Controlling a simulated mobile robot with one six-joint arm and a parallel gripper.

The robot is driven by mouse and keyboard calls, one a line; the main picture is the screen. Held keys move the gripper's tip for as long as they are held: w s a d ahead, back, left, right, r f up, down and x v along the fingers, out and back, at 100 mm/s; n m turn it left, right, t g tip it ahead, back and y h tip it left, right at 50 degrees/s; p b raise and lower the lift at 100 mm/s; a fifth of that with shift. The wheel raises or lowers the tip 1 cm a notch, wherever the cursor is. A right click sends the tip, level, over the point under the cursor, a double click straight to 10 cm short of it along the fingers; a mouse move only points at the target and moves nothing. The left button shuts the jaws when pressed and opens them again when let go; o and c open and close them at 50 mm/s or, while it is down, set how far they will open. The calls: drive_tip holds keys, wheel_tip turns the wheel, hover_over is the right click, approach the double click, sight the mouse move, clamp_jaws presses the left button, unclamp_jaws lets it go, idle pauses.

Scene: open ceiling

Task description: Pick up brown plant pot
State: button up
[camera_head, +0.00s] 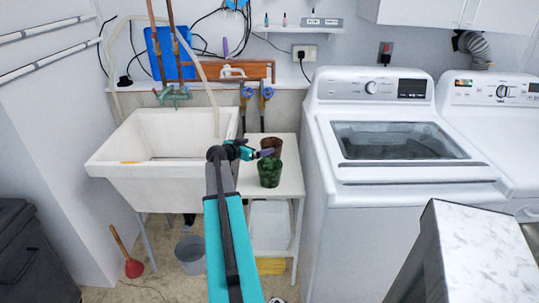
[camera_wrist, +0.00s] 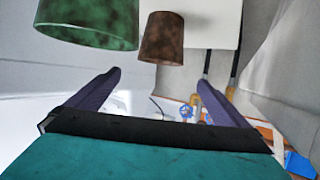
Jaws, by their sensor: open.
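The brown plant pot (camera_head: 271,143) stands on the small white table (camera_head: 293,184), just behind the dark green pot (camera_head: 269,174). My gripper (camera_head: 267,153) hides part of it in the head view. In the wrist view the brown pot (camera_wrist: 163,40) is in the upper middle, beyond the gap between my open fingers (camera_wrist: 161,80). The gap holds nothing, and the pot looks apart from both fingertips. The green pot (camera_wrist: 88,22) is at the upper left of the wrist view, close to the brown one.
A white sink (camera_head: 130,165) stands left of the table, and a white washing machine (camera_head: 385,150) stands close on its right. Pipes with blue-handled valves (camera_head: 267,93) run along the wall behind. A marble-topped block (camera_head: 480,255) fills the lower right.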

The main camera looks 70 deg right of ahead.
drive_tip(key=shift+w+d, duration=0.1)
drive_tip(key=p, duration=0.2)
approach(277, 142)
drive_tip(key=shift+r, duration=0.25)
idle(0.6)
drive_tip(key=shift+p+x, duration=1.25)
drive_tip(key=shift+x, duration=0.45)
drive_tip(key=shift+d+f, duration=0.45)
drive_tip(key=shift+d, duration=0.3)
